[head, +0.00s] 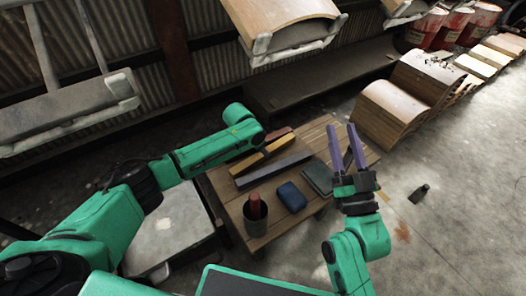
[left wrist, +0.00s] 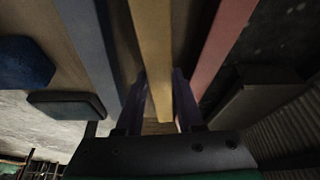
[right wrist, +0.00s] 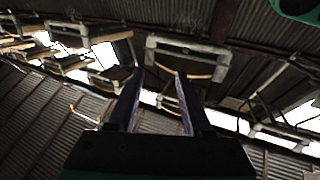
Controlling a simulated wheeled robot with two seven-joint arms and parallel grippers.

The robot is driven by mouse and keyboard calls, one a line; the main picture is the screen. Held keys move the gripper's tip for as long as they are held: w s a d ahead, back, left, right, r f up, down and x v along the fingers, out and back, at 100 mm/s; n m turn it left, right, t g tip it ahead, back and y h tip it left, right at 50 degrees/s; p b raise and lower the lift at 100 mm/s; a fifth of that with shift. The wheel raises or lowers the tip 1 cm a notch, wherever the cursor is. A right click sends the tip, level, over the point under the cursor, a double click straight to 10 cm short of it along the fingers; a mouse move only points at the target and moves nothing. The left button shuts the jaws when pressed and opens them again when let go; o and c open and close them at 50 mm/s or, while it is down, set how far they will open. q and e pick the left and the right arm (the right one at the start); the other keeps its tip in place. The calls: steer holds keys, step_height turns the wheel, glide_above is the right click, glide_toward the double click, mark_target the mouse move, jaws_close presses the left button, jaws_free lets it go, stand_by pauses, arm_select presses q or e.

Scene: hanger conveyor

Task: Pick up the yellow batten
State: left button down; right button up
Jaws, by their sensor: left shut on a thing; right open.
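The yellow batten (head: 246,163) lies among other battens on the wooden table in the head view. In the left wrist view the yellow batten (left wrist: 153,45) runs lengthwise between the purple fingers of my left gripper (left wrist: 160,82), which is shut on it. In the head view my left gripper (head: 264,146) is over the batten and partly hides it. I cannot tell whether the batten is clear of the table. My right gripper (head: 342,131) is open and empty, raised over the table's right side; its spread fingers also show in the right wrist view (right wrist: 160,75).
The table (head: 230,196) also holds a cup (head: 255,220), a blue box (head: 292,196) and a dark green box (head: 318,178). Hanging carriers (head: 290,45) pass behind.

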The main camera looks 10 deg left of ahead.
arm_select(q)
step_height(320, 180, up, 2)
steer(key=shift+r+p, duration=0.15)
steer(key=shift+p, duration=0.45)
step_height(320, 180, up, 3)
steer(key=shift+f+p, duration=0.2)
steer(key=shift+p, duration=0.55)
step_height(320, 180, up, 4)
steer(key=shift+p, duration=1.15)
steer(key=shift+r, duration=0.45)
arm_select(e)
steer(key=s+a+f+g, duration=0.1)
steer(key=s+f+g, duration=0.4)
steer(key=f, duration=0.6)
steer(key=s+a+f+g+h, duration=0.1)
steer(key=s+f+g, duration=0.3)
steer(key=s+f, duration=0.4)
step_height(320, 180, down, 4)
steer(key=shift+f+m+g+h, duration=0.1)
steer(key=shift+m+g+h, duration=0.2)
steer(key=shift+m+g, duration=0.1)
